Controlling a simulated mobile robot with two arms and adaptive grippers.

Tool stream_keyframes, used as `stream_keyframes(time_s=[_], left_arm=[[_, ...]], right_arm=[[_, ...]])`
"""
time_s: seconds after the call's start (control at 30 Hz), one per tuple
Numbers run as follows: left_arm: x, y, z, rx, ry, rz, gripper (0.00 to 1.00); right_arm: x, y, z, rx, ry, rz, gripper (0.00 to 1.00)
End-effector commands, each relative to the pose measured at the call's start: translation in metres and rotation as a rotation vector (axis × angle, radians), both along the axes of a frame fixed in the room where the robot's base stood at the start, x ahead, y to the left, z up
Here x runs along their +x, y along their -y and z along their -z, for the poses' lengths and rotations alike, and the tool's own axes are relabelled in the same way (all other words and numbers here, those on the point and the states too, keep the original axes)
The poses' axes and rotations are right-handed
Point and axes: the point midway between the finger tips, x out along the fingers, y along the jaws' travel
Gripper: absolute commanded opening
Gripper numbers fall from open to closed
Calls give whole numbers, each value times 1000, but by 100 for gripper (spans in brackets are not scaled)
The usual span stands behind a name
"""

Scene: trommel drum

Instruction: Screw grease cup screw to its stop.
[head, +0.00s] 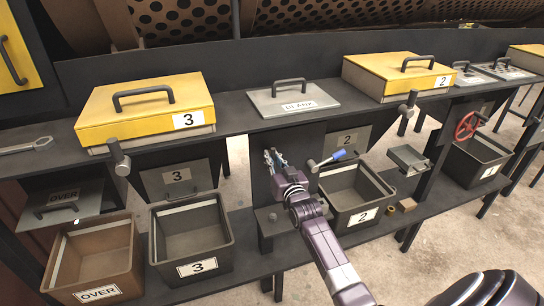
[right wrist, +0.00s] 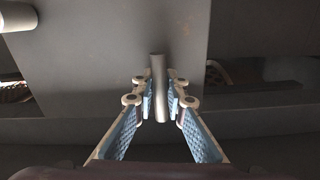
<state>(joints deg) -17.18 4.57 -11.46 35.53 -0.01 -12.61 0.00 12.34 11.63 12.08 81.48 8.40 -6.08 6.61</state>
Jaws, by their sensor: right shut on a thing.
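My right gripper (head: 272,158) is in front of the dark post panel under the shelf, between the number 3 and number 2 bins. In the right wrist view, its blue-padded fingers (right wrist: 160,100) are closed on a short grey metal bar (right wrist: 158,70), which looks like the handle of the grease cup screw. The bar runs up between the fingertips and stands out against the grey panel behind. In the head view the fingers and arm hide the screw, so its thread and stop cannot be seen. My left gripper is not in view.
A grey rod with a blue grip (head: 340,155) is close right of the gripper. The number 3 bin (head: 192,240) and number 2 bin (head: 352,197) stand on the lower shelf. Above is the upper shelf with yellow lids (head: 145,108) and a grey lid (head: 293,100).

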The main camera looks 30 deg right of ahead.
Motion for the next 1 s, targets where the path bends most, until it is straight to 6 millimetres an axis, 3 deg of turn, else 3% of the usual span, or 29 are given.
stream_keyframes(time_s=[0.77,0.8,0.93,1.0], left_arm=[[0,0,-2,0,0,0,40],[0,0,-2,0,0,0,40],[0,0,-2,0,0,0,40],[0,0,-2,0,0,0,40]], right_arm=[[0,0,0,102,24,0,0],[0,0,0,101,23,0,17],[0,0,0,99,24,0,31],[0,0,0,99,24,0,31]])
